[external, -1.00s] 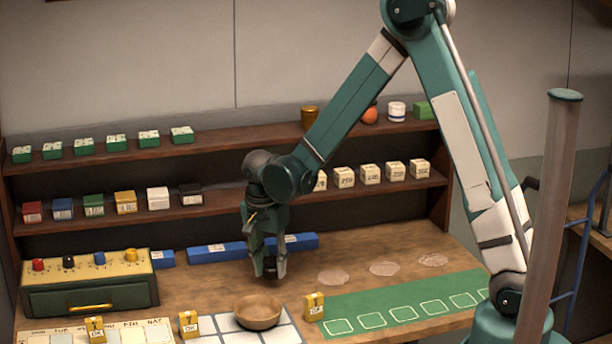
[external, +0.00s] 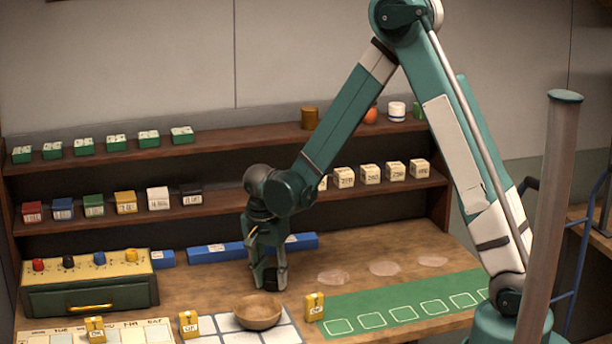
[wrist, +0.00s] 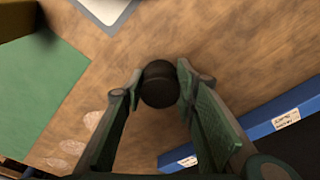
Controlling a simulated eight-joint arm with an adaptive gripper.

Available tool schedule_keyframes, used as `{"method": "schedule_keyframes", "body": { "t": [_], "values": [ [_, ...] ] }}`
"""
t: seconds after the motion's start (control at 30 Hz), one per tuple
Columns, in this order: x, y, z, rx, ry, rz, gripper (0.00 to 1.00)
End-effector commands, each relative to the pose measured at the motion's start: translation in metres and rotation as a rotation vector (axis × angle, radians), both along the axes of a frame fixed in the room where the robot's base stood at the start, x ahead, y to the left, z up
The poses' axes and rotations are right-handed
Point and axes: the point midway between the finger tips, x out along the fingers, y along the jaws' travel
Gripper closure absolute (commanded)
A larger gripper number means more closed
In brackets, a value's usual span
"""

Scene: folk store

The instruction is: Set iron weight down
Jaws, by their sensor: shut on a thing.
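The iron weight (wrist: 160,85) is a dark, rounded piece between my fingertips in the wrist view. In the external view its dark shape (external: 270,280) shows low between the fingers. My gripper (external: 269,284) is shut on it and points down over the wooden counter (external: 225,280), behind the wooden bowl (external: 258,312). In the wrist view my gripper (wrist: 158,82) has one finger on each side of the weight. I cannot tell whether the weight touches the counter.
A blue bar (external: 215,252) lies behind my gripper. A green mat (external: 400,305) with outlined squares lies to the right, with pale round patches (external: 333,278) beside it. A green box with coloured knobs (external: 90,283) stands at left. Yellow tags (external: 314,307) stand near the bowl.

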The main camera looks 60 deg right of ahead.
Motion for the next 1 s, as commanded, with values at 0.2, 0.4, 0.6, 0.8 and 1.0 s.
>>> {"method": "schedule_keyframes", "body": {
  "t": [0.2,0.4,0.6,0.8,1.0],
  "values": [
    [0.0001,0.0000,-0.0014,0.000,0.000,0.000,0.95],
    [0.0002,0.0000,-0.0027,0.000,0.000,0.000,0.58],
    [0.0002,0.0000,-0.0026,0.000,0.000,0.000,0.56],
    [0.0002,0.0000,-0.0019,0.000,0.000,0.000,0.56],
    [0.0002,0.0005,0.0039,0.000,0.000,0.000,0.56]
  ]
}}
